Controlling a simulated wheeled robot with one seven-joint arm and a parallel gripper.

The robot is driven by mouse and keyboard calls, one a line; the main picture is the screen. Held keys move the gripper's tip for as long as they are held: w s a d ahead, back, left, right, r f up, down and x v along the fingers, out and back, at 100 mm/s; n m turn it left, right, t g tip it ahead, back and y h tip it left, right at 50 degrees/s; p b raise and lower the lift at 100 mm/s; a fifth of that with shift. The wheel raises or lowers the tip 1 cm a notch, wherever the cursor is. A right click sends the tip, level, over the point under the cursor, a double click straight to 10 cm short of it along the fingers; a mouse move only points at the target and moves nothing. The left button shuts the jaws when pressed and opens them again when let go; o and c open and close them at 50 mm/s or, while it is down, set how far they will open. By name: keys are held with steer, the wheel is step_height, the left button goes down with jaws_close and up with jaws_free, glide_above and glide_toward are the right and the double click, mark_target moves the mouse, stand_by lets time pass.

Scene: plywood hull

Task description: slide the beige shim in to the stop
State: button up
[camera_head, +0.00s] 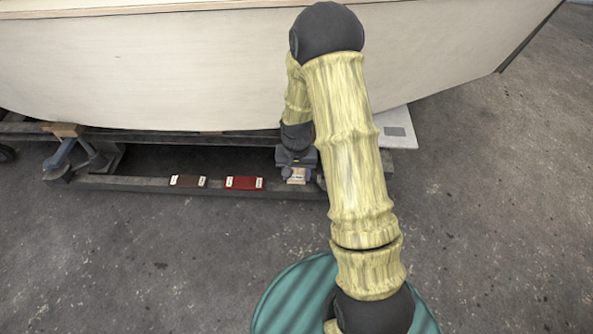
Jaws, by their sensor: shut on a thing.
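My gripper (297,172) is low at the near beam of the hull's cradle, with my arm reaching down from above right. It is shut on the beige shim (297,179), a small pale block with dark marks. The shim shows just below the gripper, at beam height. Whether it touches the beam or a stop cannot be told from here. The stop and the slot are not visible; my gripper and arm hide the area around them.
The pale plywood hull (150,65) hangs over the work area. A dark brown block (188,181) and a red block (244,183) lie on the cradle's near beam (120,183), left of my gripper. A blue-grey stand (65,155) is at left. Concrete floor is clear in front.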

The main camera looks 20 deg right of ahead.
steer(key=shift+f+b, duration=0.3)
steer(key=shift+f, duration=0.55)
steer(key=shift+w, duration=0.1)
steer(key=shift+w+d+p, duration=0.55)
steer(key=shift+w, duration=1.1)
steer(key=shift+w+d+p, duration=0.5)
steer(key=shift+w+d, duration=0.05)
steer(key=shift+w, duration=1.05)
steer(key=shift+w+d+p, duration=0.55)
steer(key=shift+w, duration=1.1)
steer(key=o, duration=1.1)
steer(key=shift+r, duration=0.15)
steer(key=shift+s+a+r+p, duration=0.1)
steer(key=shift+s+r+p, duration=0.25)
steer(key=shift+r+p, duration=0.45)
steer(key=shift+s+a+r+p, duration=0.1)
steer(key=shift+s+r+p, duration=0.2)
steer(key=shift+r+p, duration=0.5)
steer(key=shift+s+a+r+p, duration=0.1)
steer(key=shift+s+r+p, duration=0.25)
steer(key=shift+r+p, duration=0.45)
